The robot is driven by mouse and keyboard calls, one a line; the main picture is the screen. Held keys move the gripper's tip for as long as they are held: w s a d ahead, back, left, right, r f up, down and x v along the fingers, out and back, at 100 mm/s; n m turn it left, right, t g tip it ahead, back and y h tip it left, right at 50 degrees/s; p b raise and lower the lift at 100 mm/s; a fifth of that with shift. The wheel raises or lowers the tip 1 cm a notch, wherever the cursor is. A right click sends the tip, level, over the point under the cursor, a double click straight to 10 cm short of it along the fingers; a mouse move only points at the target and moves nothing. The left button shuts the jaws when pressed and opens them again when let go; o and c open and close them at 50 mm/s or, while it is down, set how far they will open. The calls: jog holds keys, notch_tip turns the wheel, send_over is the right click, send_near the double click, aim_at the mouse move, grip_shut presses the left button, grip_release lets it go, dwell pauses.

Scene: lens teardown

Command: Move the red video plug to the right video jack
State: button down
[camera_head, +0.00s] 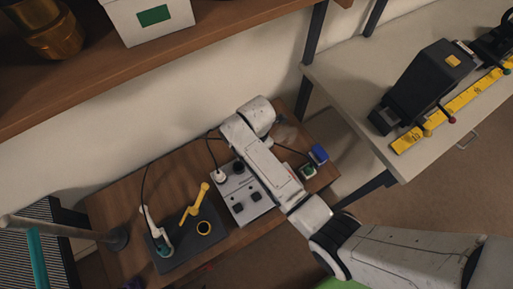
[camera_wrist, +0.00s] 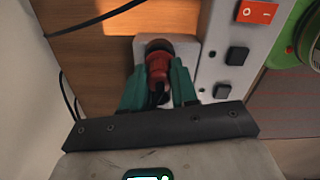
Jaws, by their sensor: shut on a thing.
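In the wrist view, the red video plug (camera_wrist: 157,66) is between the two teal fingers of my gripper (camera_wrist: 159,88), which is shut on it. The plug's front end is at a dark round part on a light square plate (camera_wrist: 190,49). I cannot tell whether the plug is seated there or just in front of it, nor whether this is the right video jack. In the head view my arm hides the gripper and the plug.
A grey panel box (camera_head: 238,209) with black square parts and a white plug (camera_head: 220,176) stands left of my arm. A dark mat (camera_head: 180,258) holds a yellow tool (camera_head: 194,205). A blue object (camera_head: 318,154) lies right. A red rocker switch (camera_wrist: 257,12) shows in the wrist view.

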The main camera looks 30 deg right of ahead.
jog(key=shift+f+b, duration=0.35)
jog(key=shift+f, duration=0.35)
dwell(0.3)
jog(key=c, duration=0.8)
grip_release()
notch_tip(320, 180, up, 11)
jog(key=shift+f, duration=0.1)
